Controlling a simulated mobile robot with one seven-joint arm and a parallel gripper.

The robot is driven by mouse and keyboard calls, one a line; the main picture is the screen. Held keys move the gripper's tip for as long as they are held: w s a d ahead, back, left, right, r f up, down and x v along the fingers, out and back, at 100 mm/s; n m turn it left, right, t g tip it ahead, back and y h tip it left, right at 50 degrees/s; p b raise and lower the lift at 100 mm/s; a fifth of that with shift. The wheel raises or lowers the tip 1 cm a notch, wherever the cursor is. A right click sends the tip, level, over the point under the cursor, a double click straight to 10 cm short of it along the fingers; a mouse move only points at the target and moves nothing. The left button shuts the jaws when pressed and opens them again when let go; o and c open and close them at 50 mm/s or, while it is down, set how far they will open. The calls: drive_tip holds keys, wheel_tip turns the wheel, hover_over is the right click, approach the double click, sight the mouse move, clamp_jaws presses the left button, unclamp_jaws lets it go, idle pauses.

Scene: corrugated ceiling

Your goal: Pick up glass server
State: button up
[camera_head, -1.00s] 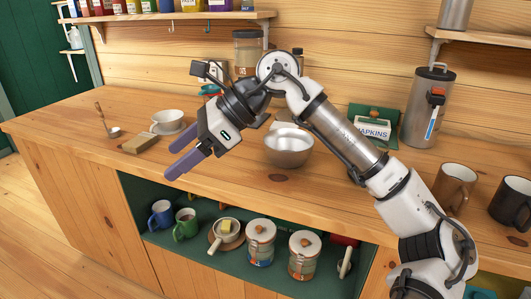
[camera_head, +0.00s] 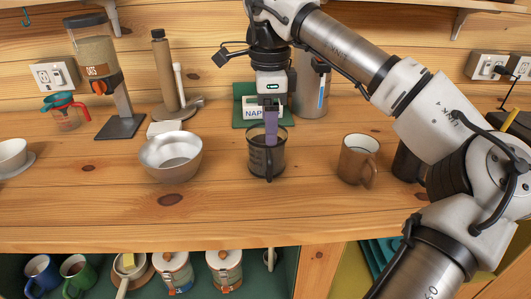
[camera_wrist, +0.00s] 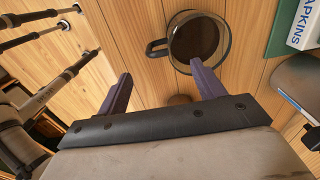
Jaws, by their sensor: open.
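The glass server (camera_head: 281,160), a dark see-through vessel with a dark handle, stands upright on the wooden counter. In the wrist view the server (camera_wrist: 198,42) is seen from above, its handle reaching left. My gripper (camera_head: 271,138) points down at the server, its fingers overlapping the rim in the head view. In the wrist view my gripper (camera_wrist: 160,68) is open and empty, with the handle ahead of the gap between its fingertips. The right fingertip overlaps the near rim; I cannot tell whether it touches.
A metal bowl (camera_head: 171,160) stands left of the server, a brown mug (camera_head: 358,160) right. A napkin box (camera_head: 252,108) and metal canister (camera_head: 312,95) are close behind. A dispenser (camera_head: 95,60) is at the back left. The counter in front is clear.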

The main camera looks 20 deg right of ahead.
sight(269, 153)
wheel_tip(269, 153, down, 4)
drive_tip(key=shift+s+f+p, duration=0.2)
drive_tip(key=shift+f+p, duration=0.35)
drive_tip(key=shift+f, duration=2.2)
drive_tip(key=shift+a, duration=0.1)
clamp_jaws()
